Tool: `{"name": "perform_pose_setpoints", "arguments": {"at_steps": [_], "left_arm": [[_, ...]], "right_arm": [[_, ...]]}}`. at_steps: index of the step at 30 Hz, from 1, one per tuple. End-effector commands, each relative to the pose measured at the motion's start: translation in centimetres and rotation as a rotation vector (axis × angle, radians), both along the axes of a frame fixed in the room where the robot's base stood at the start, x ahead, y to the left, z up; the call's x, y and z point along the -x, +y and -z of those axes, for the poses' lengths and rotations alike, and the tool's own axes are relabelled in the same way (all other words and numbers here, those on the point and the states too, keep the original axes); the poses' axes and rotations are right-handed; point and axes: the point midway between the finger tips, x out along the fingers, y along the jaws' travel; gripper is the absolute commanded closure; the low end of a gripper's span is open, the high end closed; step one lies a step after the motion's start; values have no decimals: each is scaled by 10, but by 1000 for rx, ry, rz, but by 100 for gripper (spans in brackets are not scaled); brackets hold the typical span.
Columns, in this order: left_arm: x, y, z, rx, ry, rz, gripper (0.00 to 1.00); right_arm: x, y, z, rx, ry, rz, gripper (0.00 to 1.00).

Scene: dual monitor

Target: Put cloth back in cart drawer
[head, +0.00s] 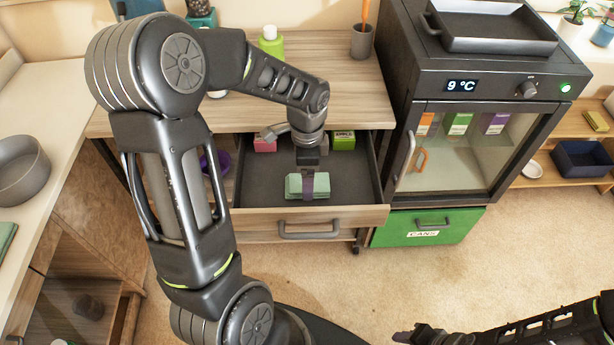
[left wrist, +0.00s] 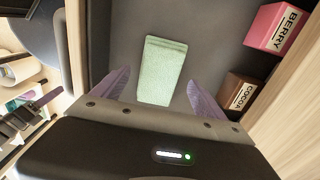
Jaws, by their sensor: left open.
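A folded pale green cloth (head: 316,186) lies on the dark floor of the open cart drawer (head: 256,187), near its front. The cloth also shows in the left wrist view (left wrist: 162,70), lying flat and ahead of the fingers. My left gripper (head: 307,190) reaches down into the drawer over the cloth. In the left wrist view its two purple fingers (left wrist: 160,92) are spread, one on each side of the cloth's near end, with nothing clamped between them. My right arm shows at the lower right of the head view, with a dark tip (head: 405,336) that is partly cut off and unclear.
A pink berry box (head: 265,145), also in the left wrist view (left wrist: 277,26), a brown cocoa box (left wrist: 240,91) and a green apple box (head: 343,140) stand along the drawer's back. A small fridge (head: 450,150) stands right of the cart, above a green cans bin (head: 425,227).

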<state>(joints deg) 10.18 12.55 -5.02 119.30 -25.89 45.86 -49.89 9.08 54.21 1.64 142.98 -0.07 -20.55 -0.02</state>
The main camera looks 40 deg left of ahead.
Motion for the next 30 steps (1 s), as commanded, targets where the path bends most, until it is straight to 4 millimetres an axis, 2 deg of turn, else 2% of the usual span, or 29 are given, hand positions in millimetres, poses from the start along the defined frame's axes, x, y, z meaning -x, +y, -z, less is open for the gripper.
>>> {"name": "perform_pose_setpoints", "arguments": {"at_steps": [9,15,20,30], "left_arm": [[-1,0,-66,-1,-6,1,17],[0,0,-95,0,-2,1,17],[0,0,-103,0,-1,1,17],[0,0,-103,0,0,2,17]], "right_arm": [[0,0,-6,0,0,0,64],[0,0,-7,0,0,1,64],[0,0,-7,0,0,0,64],[0,0,-7,0,0,0,64]]}}
